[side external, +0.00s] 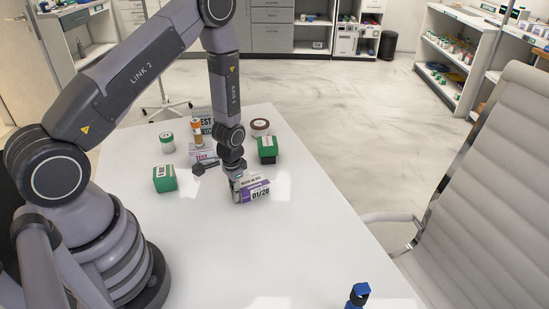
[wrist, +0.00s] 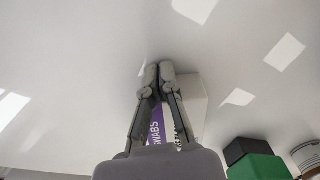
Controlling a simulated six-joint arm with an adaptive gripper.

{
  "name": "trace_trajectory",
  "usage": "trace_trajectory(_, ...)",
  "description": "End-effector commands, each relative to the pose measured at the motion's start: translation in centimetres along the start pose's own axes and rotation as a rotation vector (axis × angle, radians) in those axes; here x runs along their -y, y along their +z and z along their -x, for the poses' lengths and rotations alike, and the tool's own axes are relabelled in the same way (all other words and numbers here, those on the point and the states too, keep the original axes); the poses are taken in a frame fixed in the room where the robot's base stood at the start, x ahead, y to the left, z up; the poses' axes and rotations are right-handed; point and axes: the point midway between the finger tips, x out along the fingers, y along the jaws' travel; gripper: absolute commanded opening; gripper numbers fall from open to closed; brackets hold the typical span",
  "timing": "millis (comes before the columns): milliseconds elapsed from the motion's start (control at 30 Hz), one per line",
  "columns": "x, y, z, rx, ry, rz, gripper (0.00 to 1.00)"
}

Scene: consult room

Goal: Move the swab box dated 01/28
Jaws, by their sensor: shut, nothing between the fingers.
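The swab box (side external: 256,191) is white with a purple band and the date 01/28, and stands on the white table near its middle. My gripper (side external: 235,182) is low at the box's left end, partly in front of it. In the wrist view the fingertips (wrist: 158,74) are together with nothing between them. The swab box also shows there (wrist: 192,96), white and purple with "SWABS" lettering, behind and beside the fingers, which hide part of it. I cannot tell whether the fingers touch it.
A green box (side external: 165,179) stands to the left, and a green box with a dark top (side external: 267,150) behind. A green-and-white jar (side external: 167,143), an orange bottle (side external: 196,127), test boxes (side external: 202,154) and a brown roll (side external: 260,127) stand farther back.

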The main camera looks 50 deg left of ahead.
Motion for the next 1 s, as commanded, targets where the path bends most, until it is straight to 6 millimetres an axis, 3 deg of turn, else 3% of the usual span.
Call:
trace_trajectory(200,0.0,-4.0,0.0,-0.004,-0.001,-0.001,0.00)
trace_trajectory(333,0.0,-4.7,0.0,-0.002,0.000,-0.001,0.00)
trace_trajectory(700,0.0,-4.4,0.0,0.000,0.000,0.000,0.00)
trace_trajectory(933,0.0,-0.6,0.0,0.004,0.001,0.002,0.00)
trace_trajectory(1000,0.0,-0.8,1.7,-0.008,-0.002,0.000,0.00)
